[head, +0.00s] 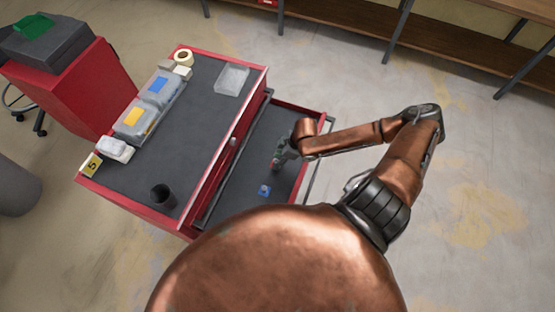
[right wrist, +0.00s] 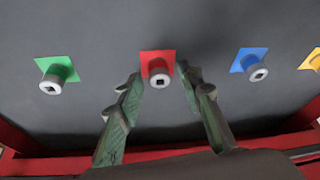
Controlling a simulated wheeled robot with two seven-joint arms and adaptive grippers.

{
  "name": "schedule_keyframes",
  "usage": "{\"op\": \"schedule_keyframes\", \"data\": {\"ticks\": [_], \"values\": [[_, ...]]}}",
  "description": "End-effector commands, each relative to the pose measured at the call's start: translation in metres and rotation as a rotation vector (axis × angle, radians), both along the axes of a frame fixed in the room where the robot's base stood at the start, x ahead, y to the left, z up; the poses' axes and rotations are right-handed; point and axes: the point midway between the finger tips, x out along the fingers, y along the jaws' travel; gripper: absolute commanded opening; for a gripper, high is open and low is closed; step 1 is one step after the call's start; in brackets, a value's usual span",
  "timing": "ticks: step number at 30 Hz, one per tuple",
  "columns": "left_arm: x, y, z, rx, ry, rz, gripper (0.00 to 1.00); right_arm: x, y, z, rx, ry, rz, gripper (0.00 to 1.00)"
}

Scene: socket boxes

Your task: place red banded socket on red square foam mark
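In the right wrist view a socket with a grey end face (right wrist: 159,81) stands on the red square foam mark (right wrist: 146,59) in the open drawer. Its side looks red, but the band is too small to tell clearly. My right gripper (right wrist: 160,74) is open, with one finger on each side of this socket and a visible gap between them. In the head view my right gripper (head: 279,160) is low over the drawer and hides the red mark. My left gripper is not in view.
Other sockets stand on a green mark (right wrist: 56,67) to the left and a blue mark (right wrist: 248,58) to the right. A yellow mark (right wrist: 312,60) is at the right edge. The cabinet top (head: 200,115) holds bins, a clear tray (head: 231,80) and a dark cup (head: 162,196).

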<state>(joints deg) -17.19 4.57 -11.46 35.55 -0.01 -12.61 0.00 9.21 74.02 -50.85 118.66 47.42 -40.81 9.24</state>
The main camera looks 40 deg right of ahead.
Motion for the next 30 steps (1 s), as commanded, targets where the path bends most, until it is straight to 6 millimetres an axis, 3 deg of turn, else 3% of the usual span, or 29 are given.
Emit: {"op": "schedule_keyframes", "data": {"ticks": [5, 18, 24, 30], "values": [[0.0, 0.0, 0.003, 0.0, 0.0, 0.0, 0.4, -0.004, -0.004, 0.015, -0.002, -0.001, 0.0, 0.34], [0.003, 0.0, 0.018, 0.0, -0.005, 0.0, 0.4, -0.028, -0.027, 0.095, -0.003, 0.0, 0.001, 0.34], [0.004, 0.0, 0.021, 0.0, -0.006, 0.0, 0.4, -0.033, -0.031, 0.111, -0.001, -0.001, 0.0, 0.34], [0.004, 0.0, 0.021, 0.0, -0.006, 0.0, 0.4, -0.033, -0.031, 0.113, 0.001, -0.001, 0.0, 0.34]]}}
